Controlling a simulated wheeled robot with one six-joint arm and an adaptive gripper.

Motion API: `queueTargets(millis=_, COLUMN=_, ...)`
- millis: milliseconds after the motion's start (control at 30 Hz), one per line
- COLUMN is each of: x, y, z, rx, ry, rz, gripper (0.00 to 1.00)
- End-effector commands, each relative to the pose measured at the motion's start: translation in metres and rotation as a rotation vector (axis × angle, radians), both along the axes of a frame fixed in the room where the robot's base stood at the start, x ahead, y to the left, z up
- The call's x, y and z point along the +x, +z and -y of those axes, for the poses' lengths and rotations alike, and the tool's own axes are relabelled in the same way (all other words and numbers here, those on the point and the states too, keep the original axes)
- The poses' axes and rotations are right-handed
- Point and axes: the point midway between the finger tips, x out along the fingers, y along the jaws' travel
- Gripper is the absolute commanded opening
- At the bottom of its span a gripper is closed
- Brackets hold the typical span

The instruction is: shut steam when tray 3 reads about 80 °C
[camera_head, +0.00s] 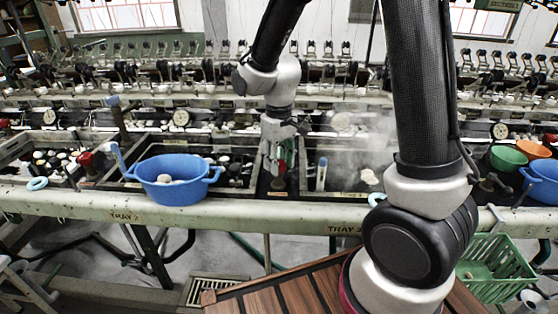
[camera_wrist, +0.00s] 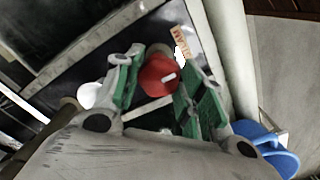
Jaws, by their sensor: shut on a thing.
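My gripper (camera_head: 279,170) points down at the divider beside tray 3, left of its basin. It is shut on a red valve knob (camera_wrist: 158,74). In the wrist view the knob sits between the green pads, beside an orange tag (camera_wrist: 181,42) reading STEAM. In the head view the knob (camera_head: 281,181) is mostly hidden by the fingers. The tray 3 basin (camera_head: 345,205) has white steam above it. An upright white stick with a blue top (camera_head: 321,174), perhaps a thermometer, stands in it; I cannot read a temperature. My arm covers part of the basin.
A blue tub (camera_head: 172,190) stands over tray 2 at the left. Green (camera_head: 508,157) and orange (camera_head: 533,149) bowls and another blue tub (camera_head: 543,182) stand at the right. A green crate (camera_head: 497,270) is below. Reeling machinery (camera_head: 160,75) runs along the back.

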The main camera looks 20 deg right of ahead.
Motion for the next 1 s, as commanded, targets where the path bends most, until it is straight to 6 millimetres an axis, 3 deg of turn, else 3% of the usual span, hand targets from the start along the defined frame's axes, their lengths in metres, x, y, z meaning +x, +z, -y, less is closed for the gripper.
queueTargets(millis=267, x=0.001, y=0.001, z=0.0, rx=0.001, ry=-0.001, rz=0.003, gripper=0.16)
queueTargets(millis=300, x=0.001, y=0.001, z=0.0, rx=0.001, ry=-0.001, rz=0.003, gripper=0.47)
queueTargets(millis=400, x=0.001, y=0.0, z=0.0, rx=0.001, ry=-0.001, rz=0.002, gripper=0.61)
queueTargets(millis=767, x=0.001, y=0.004, z=0.0, rx=0.001, ry=0.0, rz=0.003, gripper=0.61)
queueTargets(millis=1000, x=0.002, y=0.047, z=0.0, rx=0.003, ry=0.0, rz=0.007, gripper=0.61)
